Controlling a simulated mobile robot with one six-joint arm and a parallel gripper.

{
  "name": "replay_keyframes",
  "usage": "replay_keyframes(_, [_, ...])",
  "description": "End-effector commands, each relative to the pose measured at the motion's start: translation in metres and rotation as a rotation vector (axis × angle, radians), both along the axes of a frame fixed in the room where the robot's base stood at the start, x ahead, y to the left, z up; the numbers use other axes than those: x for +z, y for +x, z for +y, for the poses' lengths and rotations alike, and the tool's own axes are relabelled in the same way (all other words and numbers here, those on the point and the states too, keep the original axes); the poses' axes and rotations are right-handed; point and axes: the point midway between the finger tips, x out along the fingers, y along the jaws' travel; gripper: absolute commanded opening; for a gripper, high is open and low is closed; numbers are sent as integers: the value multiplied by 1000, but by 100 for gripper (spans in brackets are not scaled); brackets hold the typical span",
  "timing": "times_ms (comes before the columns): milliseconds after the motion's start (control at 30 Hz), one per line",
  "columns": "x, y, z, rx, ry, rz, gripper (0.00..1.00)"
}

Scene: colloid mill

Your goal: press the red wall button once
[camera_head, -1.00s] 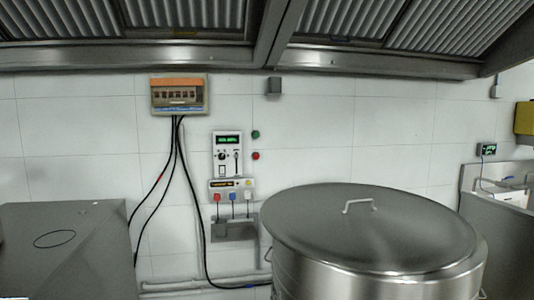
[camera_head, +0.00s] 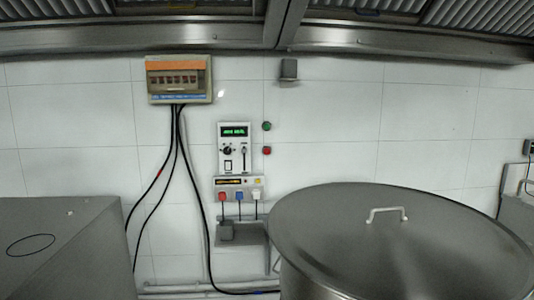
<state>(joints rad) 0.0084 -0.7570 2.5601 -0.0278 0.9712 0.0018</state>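The red wall button (camera_head: 267,151) is a small round button on the white tiled wall, just right of the control panel. A green button (camera_head: 267,126) sits directly above it. The control panel (camera_head: 234,147) has a green lit display, a knob and a lever. My gripper is not in view, and nothing covers the red button.
A large lidded steel pot (camera_head: 400,240) stands at the lower right, in front of the wall. A steel cabinet (camera_head: 65,250) is at the lower left. A breaker box (camera_head: 179,79) with black cables hangs on the wall. A socket strip (camera_head: 239,183) with plugs sits below the panel.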

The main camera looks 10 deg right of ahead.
Motion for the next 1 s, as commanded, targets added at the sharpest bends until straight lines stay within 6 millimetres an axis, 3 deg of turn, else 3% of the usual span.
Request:
replay_keyframes(33, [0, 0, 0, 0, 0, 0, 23])
replay_keyframes(167, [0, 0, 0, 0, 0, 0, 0])
replay_keyframes(1000, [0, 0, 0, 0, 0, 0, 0])
